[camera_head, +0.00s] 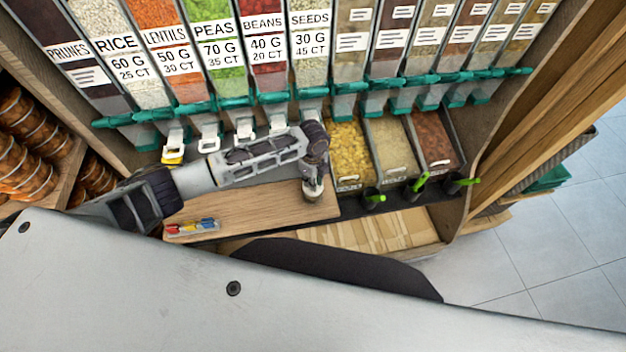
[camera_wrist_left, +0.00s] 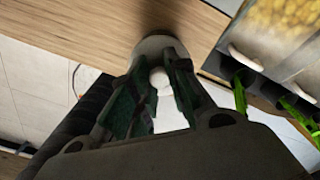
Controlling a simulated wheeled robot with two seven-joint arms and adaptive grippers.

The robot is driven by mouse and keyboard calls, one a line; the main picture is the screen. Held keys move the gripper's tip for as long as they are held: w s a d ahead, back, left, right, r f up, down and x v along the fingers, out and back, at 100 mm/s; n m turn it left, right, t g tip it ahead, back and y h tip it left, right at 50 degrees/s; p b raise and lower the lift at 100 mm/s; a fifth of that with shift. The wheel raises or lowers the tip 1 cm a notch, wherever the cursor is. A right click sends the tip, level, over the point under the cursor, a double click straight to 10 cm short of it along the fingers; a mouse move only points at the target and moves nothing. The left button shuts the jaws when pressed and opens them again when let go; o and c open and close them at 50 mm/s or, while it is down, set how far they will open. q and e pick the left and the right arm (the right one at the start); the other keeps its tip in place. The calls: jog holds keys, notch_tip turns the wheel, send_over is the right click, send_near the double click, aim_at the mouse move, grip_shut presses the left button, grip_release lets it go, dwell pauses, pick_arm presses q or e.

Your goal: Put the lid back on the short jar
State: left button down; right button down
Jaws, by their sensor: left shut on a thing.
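My left gripper (camera_head: 314,179) points down at the right end of the wooden board, its fingers closed. In the left wrist view, its fingers (camera_wrist_left: 160,88) are shut around the small round knob of a pale round lid (camera_wrist_left: 153,46). In the head view, the short jar (camera_head: 313,197) shows as a small, partly covered round shape directly under the fingertips. The gripper and lid hide most of it, so I cannot tell whether the lid is seated or just above the rim. My right gripper is in neither view.
The wooden board (camera_head: 245,202) is mostly clear; a tray of small coloured items (camera_head: 192,227) lies at its front left. Dispensers (camera_head: 225,60) line the back. Open bins (camera_head: 388,146) and dark cups with green handles (camera_head: 415,190) stand to the right, close to the gripper.

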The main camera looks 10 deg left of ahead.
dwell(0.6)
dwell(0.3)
pick_arm(q)
jog(key=c, duration=0.8)
grip_release()
jog(key=shift+p, duration=0.3)
jog(key=shift+r+p, duration=1.2)
jog(key=shift+p, duration=0.05)
jog(key=shift+r, duration=2.3)
